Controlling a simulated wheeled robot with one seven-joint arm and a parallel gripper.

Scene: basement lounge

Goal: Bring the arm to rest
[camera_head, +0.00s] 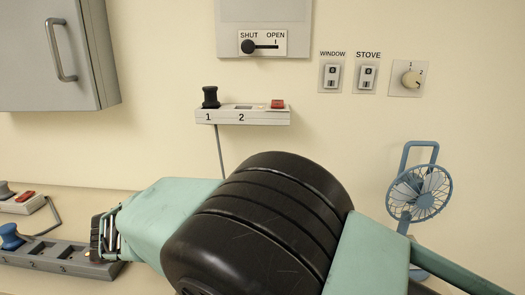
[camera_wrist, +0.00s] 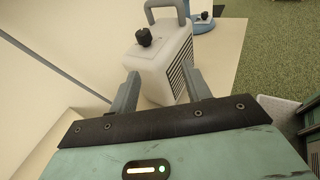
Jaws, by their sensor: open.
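My arm (camera_head: 260,230) is bent across the lower middle of the head view, with teal links and a large black joint. My gripper (camera_head: 106,236) is at its left end, seen small and partly from the side, near the right end of a grey numbered panel (camera_head: 58,259). I cannot tell in that view whether they touch. In the wrist view my gripper (camera_wrist: 162,88) has its two grey fingers apart. A pale box (camera_wrist: 160,58) with a black knob, side vents and a grey handle stands beyond and between them. Nothing is visibly held.
A grey cabinet (camera_head: 50,60) hangs at upper left. A blue fan (camera_head: 419,193) stands right of my arm. Wall switches (camera_head: 333,73) are above. A light basket (camera_wrist: 280,112) lies right of my gripper.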

